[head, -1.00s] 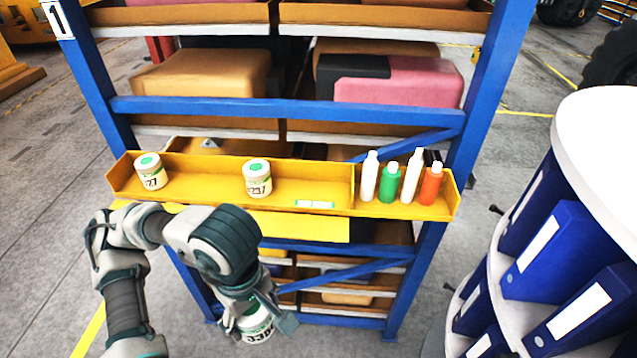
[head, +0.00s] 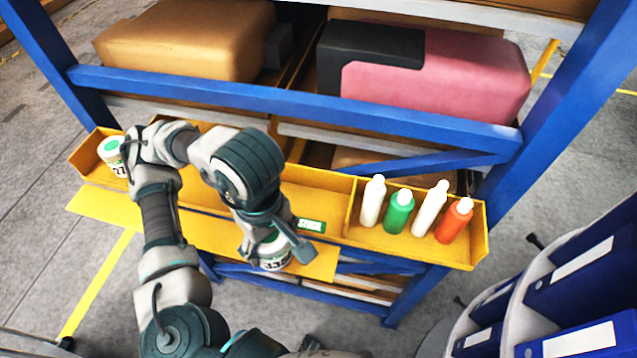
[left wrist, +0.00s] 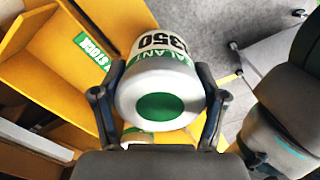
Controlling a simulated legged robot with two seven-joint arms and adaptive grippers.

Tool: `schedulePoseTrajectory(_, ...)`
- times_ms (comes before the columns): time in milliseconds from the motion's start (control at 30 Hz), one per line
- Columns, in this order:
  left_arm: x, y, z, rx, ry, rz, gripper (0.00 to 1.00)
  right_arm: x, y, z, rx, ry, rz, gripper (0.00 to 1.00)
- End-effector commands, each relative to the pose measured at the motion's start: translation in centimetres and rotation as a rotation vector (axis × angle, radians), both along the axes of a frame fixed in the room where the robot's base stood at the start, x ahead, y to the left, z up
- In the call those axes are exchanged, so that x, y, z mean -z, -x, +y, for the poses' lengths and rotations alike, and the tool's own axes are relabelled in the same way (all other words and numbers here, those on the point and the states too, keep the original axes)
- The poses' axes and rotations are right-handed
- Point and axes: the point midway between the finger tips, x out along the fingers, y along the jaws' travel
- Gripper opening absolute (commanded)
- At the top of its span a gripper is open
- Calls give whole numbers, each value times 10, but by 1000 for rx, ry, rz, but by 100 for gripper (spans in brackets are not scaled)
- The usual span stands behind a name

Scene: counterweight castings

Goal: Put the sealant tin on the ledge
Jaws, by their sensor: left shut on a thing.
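My left gripper (head: 268,238) is shut on a white sealant tin (head: 275,258) with a green lid. In the left wrist view the gripper (left wrist: 160,100) has one finger on each side of the tin (left wrist: 158,70), whose label reads 350. In the head view the held tin shows over the yellow panel in front of the yellow ledge (head: 330,193); its height above it is unclear. A green label (head: 312,225) is on the ledge, right of the gripper; it also shows in the left wrist view (left wrist: 90,50). My right gripper is not in view.
Another tin (head: 112,152) stands at the ledge's left end, partly behind my arm. A right-hand compartment holds white, green and orange bottles (head: 399,212). Blue rack beams (head: 300,105) cross above. A round stand with blue binders (head: 580,265) is at right.

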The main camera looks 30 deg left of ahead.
Motion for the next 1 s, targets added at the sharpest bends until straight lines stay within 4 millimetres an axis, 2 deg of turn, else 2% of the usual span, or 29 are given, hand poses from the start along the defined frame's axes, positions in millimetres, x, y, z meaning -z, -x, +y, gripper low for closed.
schedulePoseTrajectory(67, 0, -14, 2, -4, 0, 4, 25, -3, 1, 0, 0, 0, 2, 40)
schedulePoseTrajectory(400, 11, -117, 11, -6, -1, 10, 25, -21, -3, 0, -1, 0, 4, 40)
schedulePoseTrajectory(500, 13, -139, 13, -5, -1, 8, 25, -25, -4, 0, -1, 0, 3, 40)
schedulePoseTrajectory(700, 18, -157, 15, -1, -2, 5, 25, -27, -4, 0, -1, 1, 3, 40)
schedulePoseTrajectory(900, 45, -158, 15, 0, -1, 8, 25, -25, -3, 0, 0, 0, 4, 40)
schedulePoseTrajectory(1000, 52, -158, 15, -1, -1, 5, 25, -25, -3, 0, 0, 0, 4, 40)
